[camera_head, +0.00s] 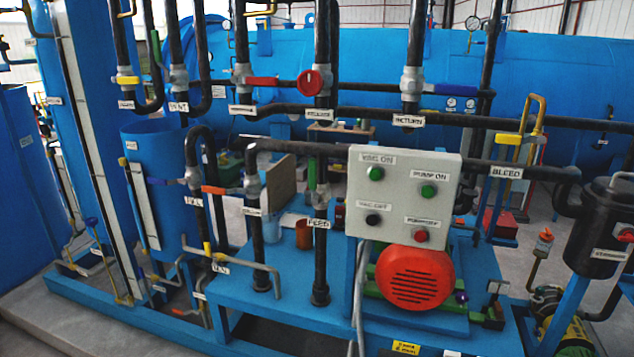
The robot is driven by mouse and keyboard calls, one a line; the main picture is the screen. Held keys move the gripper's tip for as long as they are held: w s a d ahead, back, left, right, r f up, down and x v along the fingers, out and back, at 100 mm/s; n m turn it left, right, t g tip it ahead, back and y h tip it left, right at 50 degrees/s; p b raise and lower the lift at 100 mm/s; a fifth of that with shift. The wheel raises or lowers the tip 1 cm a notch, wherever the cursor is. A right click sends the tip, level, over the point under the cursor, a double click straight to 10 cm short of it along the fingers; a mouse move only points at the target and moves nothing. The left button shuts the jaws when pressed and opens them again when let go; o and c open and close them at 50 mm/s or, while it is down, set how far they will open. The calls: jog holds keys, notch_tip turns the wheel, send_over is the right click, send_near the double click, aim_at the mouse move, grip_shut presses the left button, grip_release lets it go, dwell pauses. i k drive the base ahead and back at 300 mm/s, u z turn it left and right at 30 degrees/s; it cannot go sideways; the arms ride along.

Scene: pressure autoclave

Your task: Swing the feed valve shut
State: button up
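The FEED label (318,224) sits on a dark vertical pipe (320,262) left of the grey control box. Just above the label is a grey valve body (319,194), which I take to be the feed valve. A green handle (312,174) shows at this valve and appears to stand upright, roughly along the pipe. It is small and partly lost against the clutter behind it. My gripper is not in view.
A grey control box (404,195) with several buttons stands close right of the feed pipe, above a red motor (415,278). A black horizontal pipe (300,148) crosses above. A grey bent pipe (250,268) juts out at the lower left. Other labelled valves crowd around.

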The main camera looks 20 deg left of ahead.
aim_at(312, 162)
jog(key=z, duration=0.1)
jog(key=k, duration=0.45)
jog(key=u, duration=1.35)
jog(key=i, duration=1.05)
jog(key=u, duration=1.2)
jog(key=i, duration=0.25)
jog(key=u, duration=0.05)
